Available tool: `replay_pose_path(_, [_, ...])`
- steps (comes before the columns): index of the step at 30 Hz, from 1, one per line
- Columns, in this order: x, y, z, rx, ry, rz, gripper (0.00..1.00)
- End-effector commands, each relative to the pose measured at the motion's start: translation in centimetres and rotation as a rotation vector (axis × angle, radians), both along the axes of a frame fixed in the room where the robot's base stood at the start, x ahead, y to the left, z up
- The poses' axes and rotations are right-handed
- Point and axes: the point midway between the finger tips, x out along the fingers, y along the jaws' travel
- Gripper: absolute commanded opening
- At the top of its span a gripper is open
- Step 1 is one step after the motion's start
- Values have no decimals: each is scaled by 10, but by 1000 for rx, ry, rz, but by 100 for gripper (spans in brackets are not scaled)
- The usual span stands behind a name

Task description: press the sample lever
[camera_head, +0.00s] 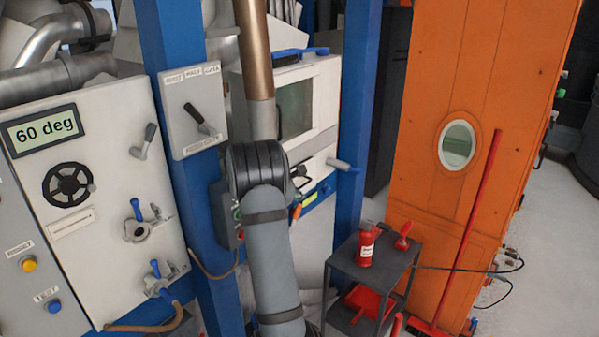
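No lever in view carries a label that I can read as the sample lever. A grey lever (342,164) sticks out to the right from the white machine, across a blue post. A black lever (197,115) is on the labelled white box at the upper middle; its labels are too small to read surely. Another grey lever (147,139) is on the white panel at left. My arm rises through the middle and hides part of the white machine behind it. My gripper cannot be made out, so its distance from any lever cannot be told.
A dark cart (343,255) holds a red bottle (366,246). An orange elevator casing (470,75) stands at right, a red broom (480,215) against it. Blue posts (357,110) flank my arm.

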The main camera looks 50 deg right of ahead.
Motion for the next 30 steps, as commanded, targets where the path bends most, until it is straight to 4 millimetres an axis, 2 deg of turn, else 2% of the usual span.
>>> replay_pose_path(1, [-1, -2, 18, -7, -8, -3, 0])
replay_pose_path(3, [-3, -2, 34, -6, -9, -3, 0])
replay_pose_path(9, [-9, -2, 72, -5, -6, -1, 0])
replay_pose_path(12, [-10, -2, 85, -4, -6, -2, 0])
replay_pose_path(18, [-12, -1, 95, -3, -2, 0, 0])
replay_pose_path(30, [-12, -1, 95, -3, -2, 0, 0])
